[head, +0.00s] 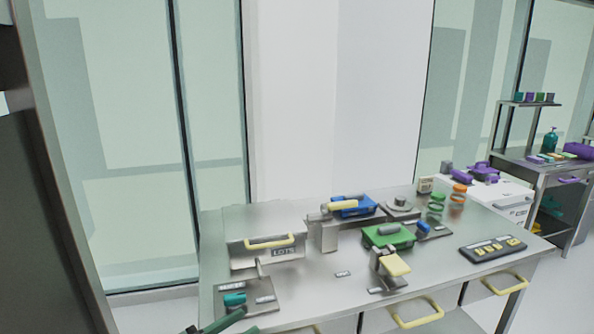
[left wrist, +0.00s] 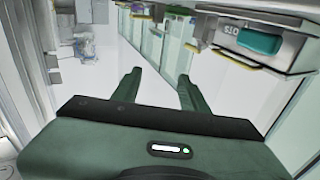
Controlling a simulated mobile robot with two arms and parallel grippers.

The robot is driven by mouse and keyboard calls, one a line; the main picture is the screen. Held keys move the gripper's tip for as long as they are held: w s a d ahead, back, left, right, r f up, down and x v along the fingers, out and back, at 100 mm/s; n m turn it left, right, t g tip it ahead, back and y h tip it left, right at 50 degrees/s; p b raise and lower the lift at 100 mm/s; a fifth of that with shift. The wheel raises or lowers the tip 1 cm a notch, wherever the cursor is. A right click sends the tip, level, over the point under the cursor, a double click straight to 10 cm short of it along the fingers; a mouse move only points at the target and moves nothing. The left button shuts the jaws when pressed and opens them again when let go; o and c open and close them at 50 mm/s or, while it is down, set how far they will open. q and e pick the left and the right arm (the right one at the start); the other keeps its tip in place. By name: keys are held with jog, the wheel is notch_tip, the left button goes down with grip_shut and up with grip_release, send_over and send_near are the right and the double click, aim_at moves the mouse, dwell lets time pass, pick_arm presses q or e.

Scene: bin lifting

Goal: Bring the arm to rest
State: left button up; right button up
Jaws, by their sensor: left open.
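My left gripper (head: 248,320) shows at the bottom edge of the head view, with only its dark green fingers in sight. It is just in front of the left front part of the steel bench (head: 318,284). In the left wrist view its two green fingers (left wrist: 159,75) stand apart, with nothing between them. The rest of the left arm is cut off in the head view. My right gripper is not in either view.
The bench carries a steel box with a yellow handle (head: 270,246), a blue case (head: 352,207), a green case (head: 388,236) and a dark keypad (head: 492,248). Yellow drawer handles (head: 416,314) stick out in front. A second bench (head: 545,168) stands at the right.

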pick_arm(q)
jog(key=s+a+f+n+y, duration=0.1)
jog(key=s+f+n+y, duration=0.6)
jog(key=s+f+y, duration=0.3)
jog(key=s+a+f+g+y, duration=0.1)
jog(key=s+a+g, duration=0.15)
jog(key=s, duration=0.55)
jog(key=s+a+f+n+g+y, duration=0.1)
jog(key=s+a+f+g+y, duration=0.1)
jog(key=s+g, duration=0.35)
jog(key=s+a+f+g+y, duration=0.1)
jog(key=s+a, duration=0.2)
jog(key=s, duration=0.7)
notch_tip(320, 180, down, 29)
jog(key=g+b, duration=0.1)
jog(key=b, duration=0.3)
jog(key=s+a+f+g+b, duration=0.1)
jog(key=s+a+f+b, duration=0.1)
jog(key=s+f, duration=1.5)
notch_tip(320, 180, down, 2)
jog(key=shift+s+a+f, duration=0.2)
jog(key=shift+s+f, duration=0.05)
jog(key=shift+s, duration=0.15)
